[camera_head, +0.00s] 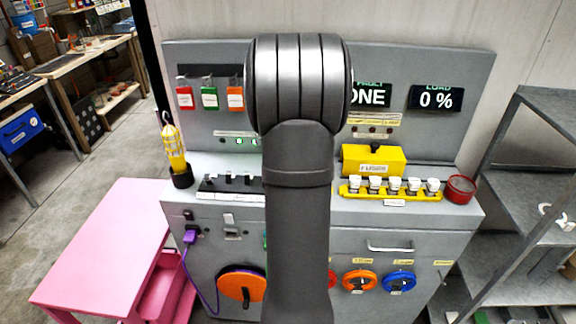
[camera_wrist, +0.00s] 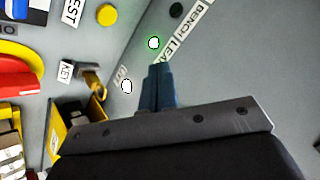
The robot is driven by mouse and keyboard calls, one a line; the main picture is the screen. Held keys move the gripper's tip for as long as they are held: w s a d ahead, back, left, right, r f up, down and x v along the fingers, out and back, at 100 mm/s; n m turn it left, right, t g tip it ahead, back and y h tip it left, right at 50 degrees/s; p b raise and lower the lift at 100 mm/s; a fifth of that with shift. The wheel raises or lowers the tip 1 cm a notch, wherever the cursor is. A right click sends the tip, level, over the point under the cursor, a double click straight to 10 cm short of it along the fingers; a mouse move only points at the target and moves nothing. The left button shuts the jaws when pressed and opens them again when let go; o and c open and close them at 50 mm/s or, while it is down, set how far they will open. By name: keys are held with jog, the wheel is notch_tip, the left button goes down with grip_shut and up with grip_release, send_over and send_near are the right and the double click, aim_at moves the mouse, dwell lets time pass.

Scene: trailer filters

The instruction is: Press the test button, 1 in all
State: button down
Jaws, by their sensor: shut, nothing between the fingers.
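A round yellow button (camera_wrist: 106,15) sits on the grey panel at the top of the wrist view. A white label (camera_wrist: 73,12) ending in "EST" is beside it, cut by the picture edge. My gripper (camera_wrist: 157,70) is shut and empty. Its fingertips point at the panel, below and right of the button in this view and apart from it. Whether the tips touch the panel I cannot tell. In the head view my arm hides the gripper and the button.
Lit lamps (camera_wrist: 153,43) are close to the fingertips, along a "BENCH LEA" label (camera_wrist: 183,35). A yellow box (camera_head: 373,160) and a yellow rack (camera_head: 391,190) of white-topped parts stand on the bench right of my arm. A yellow hand lamp (camera_head: 173,146) stands left.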

jog(key=shift+f, duration=0.15)
jog(key=shift+f, duration=4.3)
jog(key=shift+f, duration=0.1)
jog(key=shift+f, duration=0.3)
jog(key=shift+f, duration=0.45)
jog(key=shift+r, duration=0.9)
jog(key=shift+r, duration=0.1)
jog(key=shift+r, duration=2.4)
